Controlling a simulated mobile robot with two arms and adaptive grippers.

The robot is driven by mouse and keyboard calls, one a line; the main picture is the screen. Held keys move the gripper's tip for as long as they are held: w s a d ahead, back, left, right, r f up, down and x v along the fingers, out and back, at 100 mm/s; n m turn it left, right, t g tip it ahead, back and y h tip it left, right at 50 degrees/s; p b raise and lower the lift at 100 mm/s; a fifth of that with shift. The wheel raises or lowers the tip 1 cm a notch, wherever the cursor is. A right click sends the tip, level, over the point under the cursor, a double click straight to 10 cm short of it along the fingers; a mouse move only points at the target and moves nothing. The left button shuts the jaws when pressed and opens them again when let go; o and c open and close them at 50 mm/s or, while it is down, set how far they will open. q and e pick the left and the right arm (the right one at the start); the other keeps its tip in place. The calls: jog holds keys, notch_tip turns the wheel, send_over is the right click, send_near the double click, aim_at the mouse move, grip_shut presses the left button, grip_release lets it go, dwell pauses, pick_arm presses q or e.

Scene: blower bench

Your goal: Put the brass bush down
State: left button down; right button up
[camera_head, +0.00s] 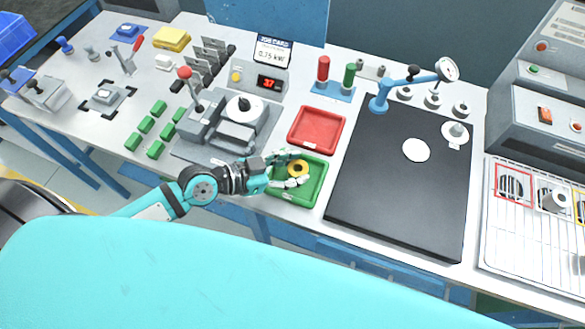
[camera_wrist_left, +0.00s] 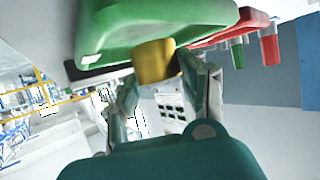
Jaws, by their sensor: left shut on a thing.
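My left gripper (camera_head: 291,172) reaches in from the left, over the green tray, and is shut on the bush. In the left wrist view the bush (camera_wrist_left: 154,62) sits between the two fingertips (camera_wrist_left: 166,66), against the green tray's edge (camera_wrist_left: 150,35). I cannot tell whether the bush touches the tray floor. My right gripper does not show in either view.
A red tray (camera_head: 317,130) stands just behind the green one. A black mat (camera_head: 385,195) with a white disc (camera_head: 416,150) lies to the right. A grey machine (camera_head: 222,125) stands to the left. Bare bench shows between the green tray and the mat.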

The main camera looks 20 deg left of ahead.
pick_arm(q)
jog(key=shift+f, duration=0.6)
jog(key=shift+w, duration=0.1)
jog(key=c, duration=1.2)
grip_release()
jog(key=shift+f, duration=0.2)
jog(key=o, duration=0.5)
